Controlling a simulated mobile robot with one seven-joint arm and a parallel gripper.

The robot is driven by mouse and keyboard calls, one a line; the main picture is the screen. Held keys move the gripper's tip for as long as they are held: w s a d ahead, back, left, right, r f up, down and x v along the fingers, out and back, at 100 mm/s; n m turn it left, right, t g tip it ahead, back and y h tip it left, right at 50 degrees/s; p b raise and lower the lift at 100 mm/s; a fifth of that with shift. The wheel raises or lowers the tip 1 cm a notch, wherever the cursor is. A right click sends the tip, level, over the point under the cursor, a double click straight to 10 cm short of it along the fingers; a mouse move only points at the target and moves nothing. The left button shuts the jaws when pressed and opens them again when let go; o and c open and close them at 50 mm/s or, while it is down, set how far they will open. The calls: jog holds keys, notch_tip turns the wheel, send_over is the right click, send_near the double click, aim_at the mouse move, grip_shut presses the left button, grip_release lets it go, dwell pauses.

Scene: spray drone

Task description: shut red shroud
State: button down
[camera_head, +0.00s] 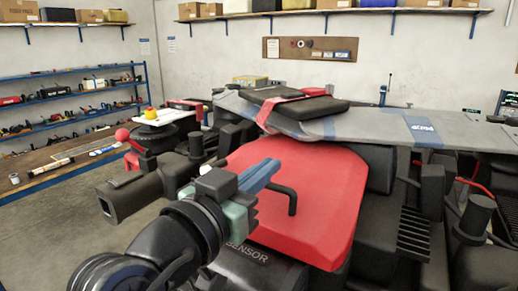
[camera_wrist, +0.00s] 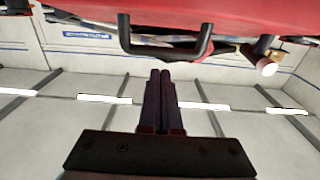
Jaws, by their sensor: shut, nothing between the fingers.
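The red shroud (camera_head: 315,180) is a broad red panel on the dark machine in the middle of the head view. Its near edge carries a black bent handle (camera_head: 292,200). My gripper (camera_head: 272,168), with blue fingers, is shut and empty, at the left of the handle in the head view. In the wrist view the red shroud (camera_wrist: 225,14) fills the top, and the black handle (camera_wrist: 165,52) spans just beyond the tips of my closed fingers (camera_wrist: 160,74). I cannot tell whether the fingertips touch the handle. How far the shroud stands open is unclear.
A grey wing-like panel (camera_head: 370,125) with a black pad (camera_head: 305,106) lies behind the shroud. Dark machine parts crowd the right side. A red-knobbed lever (camera_head: 124,136) stands at the left. Shelves (camera_head: 70,95) line the left wall, with open floor (camera_head: 60,225) before them.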

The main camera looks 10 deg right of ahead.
aim_at(262, 214)
jog(key=shift+s+a+f, duration=0.15)
jog(key=shift+f, duration=0.5)
notch_tip(262, 214, down, 4)
jog(key=b, duration=0.3)
jog(key=shift+r, duration=0.2)
